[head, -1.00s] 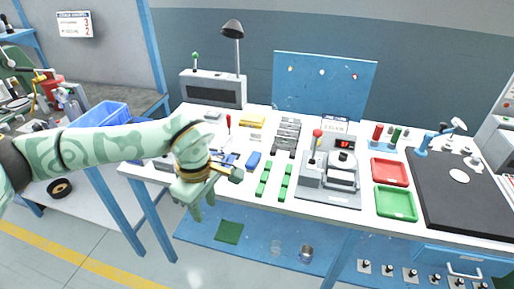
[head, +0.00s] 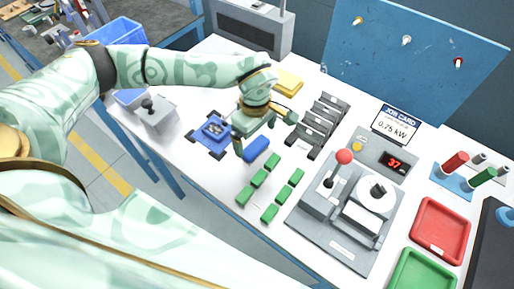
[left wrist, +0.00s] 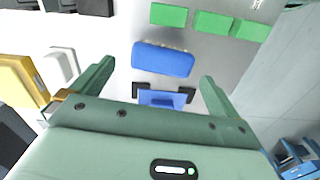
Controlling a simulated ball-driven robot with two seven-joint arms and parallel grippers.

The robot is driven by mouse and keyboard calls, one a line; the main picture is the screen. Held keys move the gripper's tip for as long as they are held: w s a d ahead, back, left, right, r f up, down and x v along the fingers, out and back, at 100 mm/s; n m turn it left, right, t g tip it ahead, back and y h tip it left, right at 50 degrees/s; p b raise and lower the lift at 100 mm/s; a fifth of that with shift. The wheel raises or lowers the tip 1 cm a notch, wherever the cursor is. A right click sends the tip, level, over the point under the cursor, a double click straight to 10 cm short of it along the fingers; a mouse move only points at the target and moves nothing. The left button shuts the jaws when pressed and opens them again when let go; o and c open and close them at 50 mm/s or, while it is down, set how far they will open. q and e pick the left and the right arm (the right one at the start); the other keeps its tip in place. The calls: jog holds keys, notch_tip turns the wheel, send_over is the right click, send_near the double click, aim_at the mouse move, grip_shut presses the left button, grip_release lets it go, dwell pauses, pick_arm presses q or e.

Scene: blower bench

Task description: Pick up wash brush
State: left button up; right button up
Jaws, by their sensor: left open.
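The wash brush appears to be a small blue block (head: 256,148) lying on the white bench top. In the left wrist view this blue block (left wrist: 163,60) shows a row of tan bristle tips along one edge. My left gripper (head: 265,135) is open just above it, pointing down. In the left wrist view the open fingers (left wrist: 157,74) reach toward the block from either side, with nothing held between them. A smaller blue piece with black brackets (left wrist: 163,98) shows nearer the palm, partly hidden by the gripper. My right gripper is not in view.
Green blocks (head: 270,190) lie right of the brush, and a dark slotted rack (head: 322,122) stands behind them. A blue fixture with black corners (head: 211,133) is left of the gripper. A yellow item (head: 288,80) lies behind. A grey lever machine (head: 345,215) stands right.

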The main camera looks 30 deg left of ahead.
aim_at(255, 146)
pick_arm(q)
notch_tip(255, 146, down, 5)
jog(key=shift+s+f+b, duration=0.1)
jog(key=shift+f+b, duration=0.05)
jog(key=shift+b, duration=0.75)
jog(key=shift+c, duration=0.9)
jog(key=c, duration=0.7)
jog(key=shift+c, duration=0.2)
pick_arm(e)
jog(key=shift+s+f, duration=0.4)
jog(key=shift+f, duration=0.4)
